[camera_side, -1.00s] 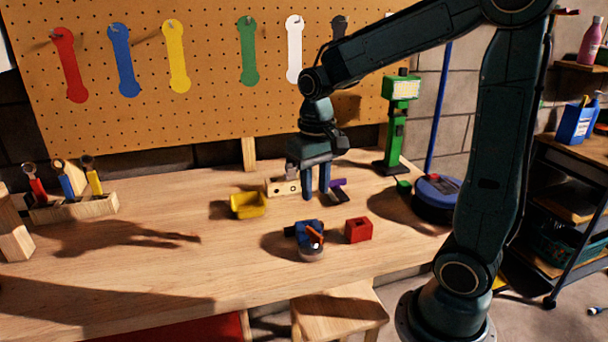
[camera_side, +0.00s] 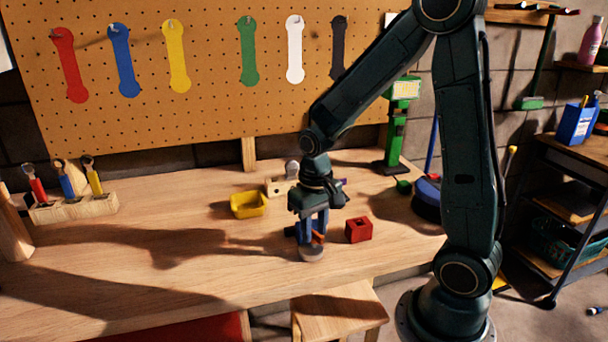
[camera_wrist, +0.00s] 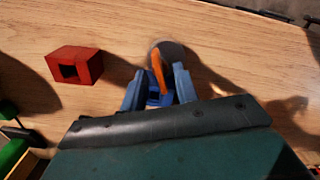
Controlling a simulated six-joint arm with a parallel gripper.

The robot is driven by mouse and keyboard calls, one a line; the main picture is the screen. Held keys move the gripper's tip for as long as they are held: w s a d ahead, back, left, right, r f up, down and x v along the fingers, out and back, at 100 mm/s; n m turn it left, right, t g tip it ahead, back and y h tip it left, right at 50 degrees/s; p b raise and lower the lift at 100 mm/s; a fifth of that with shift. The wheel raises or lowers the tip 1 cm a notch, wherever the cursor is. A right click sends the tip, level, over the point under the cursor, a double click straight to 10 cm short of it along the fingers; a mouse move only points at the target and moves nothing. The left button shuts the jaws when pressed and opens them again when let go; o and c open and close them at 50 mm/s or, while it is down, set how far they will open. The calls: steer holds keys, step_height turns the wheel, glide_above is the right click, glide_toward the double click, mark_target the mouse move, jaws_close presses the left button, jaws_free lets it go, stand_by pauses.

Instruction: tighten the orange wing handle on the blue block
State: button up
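The orange wing handle (camera_side: 318,237) sits on the blue block (camera_side: 295,231), which stands near the front of the workbench beside a round grey piece (camera_side: 312,254). My gripper (camera_side: 313,231) is pointed down over the block, its blue fingers hiding much of it. In the wrist view the orange handle (camera_wrist: 158,72) shows between the two finger tips (camera_wrist: 159,82), with part of the blue block (camera_wrist: 155,98) behind. The fingers are apart, with a visible gap on the handle's left; I see no grip on it.
A red block (camera_side: 358,230) with a square hole stands just right of my gripper; it also shows in the wrist view (camera_wrist: 75,65). A yellow bin (camera_side: 248,205) and a wooden block (camera_side: 277,187) stand behind. The bench's left front is clear.

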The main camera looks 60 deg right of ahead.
mark_target(315, 231)
jaws_close()
steer(key=shift+m, duration=0.7)
jaws_free()
steer(key=shift+r, duration=0.2)
step_height(315, 231, up, 14)
steer(key=shift+f, duration=0.25)
stand_by(0.4)
